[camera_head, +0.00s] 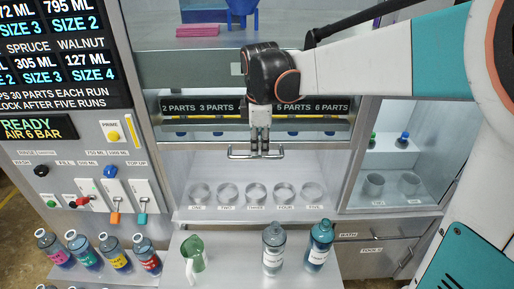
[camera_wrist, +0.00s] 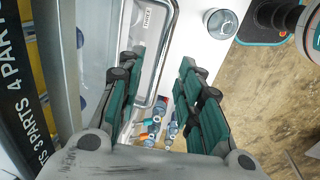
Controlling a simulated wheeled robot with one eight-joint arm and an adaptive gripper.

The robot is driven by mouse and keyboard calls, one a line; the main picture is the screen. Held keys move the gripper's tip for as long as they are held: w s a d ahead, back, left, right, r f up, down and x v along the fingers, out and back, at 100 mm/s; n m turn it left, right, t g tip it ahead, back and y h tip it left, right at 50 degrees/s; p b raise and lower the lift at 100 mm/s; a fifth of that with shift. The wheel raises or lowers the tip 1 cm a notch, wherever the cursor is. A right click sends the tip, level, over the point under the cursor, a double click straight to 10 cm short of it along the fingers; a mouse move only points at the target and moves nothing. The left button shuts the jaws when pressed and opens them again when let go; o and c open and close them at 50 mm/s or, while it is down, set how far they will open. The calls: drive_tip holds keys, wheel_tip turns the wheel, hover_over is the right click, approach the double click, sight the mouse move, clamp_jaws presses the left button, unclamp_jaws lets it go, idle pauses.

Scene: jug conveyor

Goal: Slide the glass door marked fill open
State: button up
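A horizontal metal bar handle (camera_head: 240,157) runs across the front of the bay, below the strip of "PARTS" labels. It also shows in the wrist view (camera_wrist: 171,45) as a bent metal bar. I cannot make out the word fill on the glass here, and the pane's edges are hard to tell. My gripper (camera_head: 261,150) points down at the middle of the handle. In the wrist view my gripper's green-padded fingers (camera_wrist: 160,75) stand apart, with the bar showing in the gap between them. I cannot tell whether either finger touches it.
Several clear cups (camera_head: 256,193) stand in a labelled row inside the bay. A control panel (camera_head: 80,165) with levers is at left. A side cabinet (camera_head: 388,175) is at right.

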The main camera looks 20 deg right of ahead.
wheel_tip(320, 180, up, 7)
drive_tip(key=s, duration=0.1)
drive_tip(key=shift+s+a+r, duration=0.15)
drive_tip(key=shift+s+a, duration=0.1)
drive_tip(key=s+f+m+t+b, duration=0.2)
drive_tip(key=s+f+m+b, duration=0.5)
drive_tip(key=s+f, duration=0.3)
drive_tip(key=s+f+m+t+b, duration=0.3)
drive_tip(key=s+f+m+b, duration=0.4)
drive_tip(key=f, duration=0.8)
drive_tip(key=s+b, duration=0.3)
drive_tip(key=shift+s+a+f+y, duration=0.2)
drive_tip(key=shift+f+y, duration=0.1)
drive_tip(key=shift+f, duration=0.05)
